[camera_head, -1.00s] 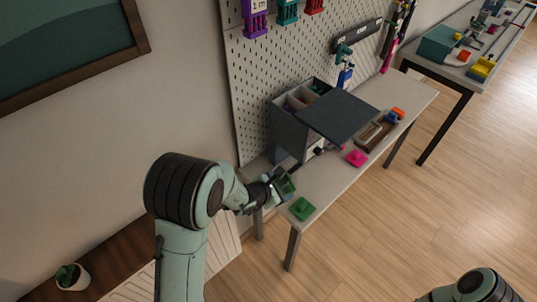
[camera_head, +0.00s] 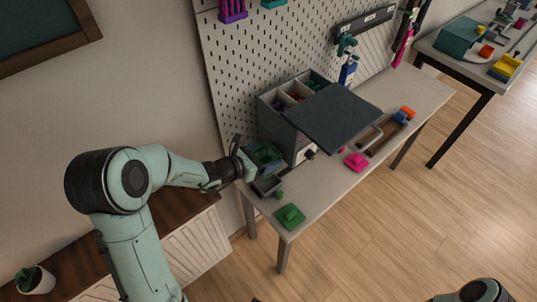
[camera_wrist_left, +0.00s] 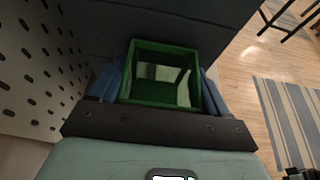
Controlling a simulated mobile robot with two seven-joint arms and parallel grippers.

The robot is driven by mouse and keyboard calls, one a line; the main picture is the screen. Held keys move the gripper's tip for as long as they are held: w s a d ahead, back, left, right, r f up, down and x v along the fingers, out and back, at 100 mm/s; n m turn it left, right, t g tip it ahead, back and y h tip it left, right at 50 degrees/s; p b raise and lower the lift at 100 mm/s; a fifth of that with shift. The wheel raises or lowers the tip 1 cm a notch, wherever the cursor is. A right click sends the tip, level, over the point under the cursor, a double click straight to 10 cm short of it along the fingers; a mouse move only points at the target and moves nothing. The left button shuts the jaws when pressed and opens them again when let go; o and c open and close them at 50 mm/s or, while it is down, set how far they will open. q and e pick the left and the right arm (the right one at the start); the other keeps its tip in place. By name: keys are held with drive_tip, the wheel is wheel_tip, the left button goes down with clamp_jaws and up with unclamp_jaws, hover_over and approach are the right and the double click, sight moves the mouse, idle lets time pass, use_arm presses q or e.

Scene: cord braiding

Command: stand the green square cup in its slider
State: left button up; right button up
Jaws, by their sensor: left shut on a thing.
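The green square cup (camera_head: 268,154) is in my left gripper (camera_head: 256,160), at the near-left end of the table, beside the grey compartment box. In the left wrist view the cup (camera_wrist_left: 161,103) is an open green square box, and the blue fingers press on its left and right sides. A small dark block (camera_head: 265,187) is just below the cup in the head view; I cannot tell whether it is the slider or whether the cup touches it. My right gripper is out of view.
A green square piece with a knob (camera_head: 290,216) lies near the table's front corner. A pink piece (camera_head: 356,162) lies farther right. The grey box (camera_head: 277,128) with a dark raised panel (camera_head: 335,117) stands against the pegboard (camera_head: 240,85). The table front between the green and pink pieces is clear.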

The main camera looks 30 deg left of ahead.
sight(265, 163)
use_arm(q)
drive_tip(key=shift+f+b, duration=0.95)
drive_tip(key=shift+f, duration=0.6)
wheel_tip(265, 163, down, 5)
drive_tip(key=b, duration=0.4)
drive_tip(key=shift+f, duration=0.1)
drive_tip(key=shift+f+b, duration=0.9)
drive_tip(key=shift+b, duration=0.2)
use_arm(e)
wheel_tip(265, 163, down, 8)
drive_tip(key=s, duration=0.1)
use_arm(q)
drive_tip(key=o, duration=1)
drive_tip(key=p+v, duration=0.1)
drive_tip(key=v, duration=1.2)
drive_tip(key=shift+s+a+r, duration=0.1)
drive_tip(key=shift+a+r, duration=0.05)
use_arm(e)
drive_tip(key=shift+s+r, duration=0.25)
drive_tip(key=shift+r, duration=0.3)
